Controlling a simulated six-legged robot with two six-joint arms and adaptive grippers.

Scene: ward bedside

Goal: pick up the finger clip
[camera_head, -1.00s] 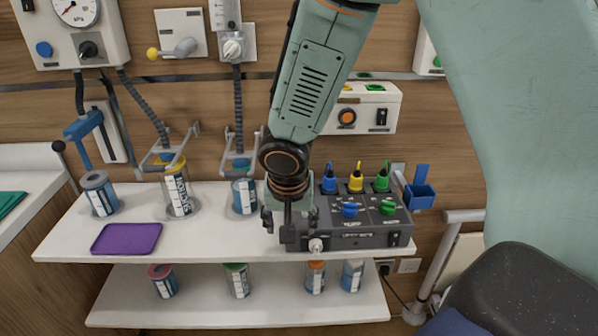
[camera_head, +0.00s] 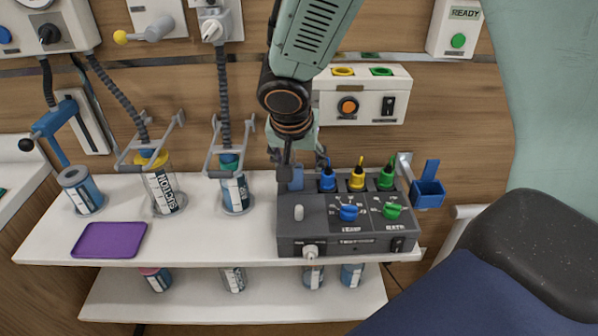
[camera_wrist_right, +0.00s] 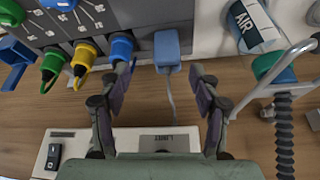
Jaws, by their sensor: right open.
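The finger clip appears to be the blue block with a grey cable (camera_wrist_right: 168,46) in the right wrist view, at the edge of the dark control box. In the head view a small blue piece (camera_head: 296,178) shows at the box's back left, partly hidden by my gripper. My right gripper (camera_head: 304,166) points down just over it. In the wrist view its open fingers (camera_wrist_right: 164,70) stand either side of the cable, with the clip just beyond the tips, apparently untouched. My left gripper is not in view.
The dark control box (camera_head: 350,243) stands on the white shelf (camera_head: 150,230). Blue, yellow and green plugs (camera_head: 357,178) stand close to the right of my gripper. A labelled canister (camera_head: 235,190) and its bracket stand to the left. A purple tray (camera_head: 110,240) lies at the shelf's left.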

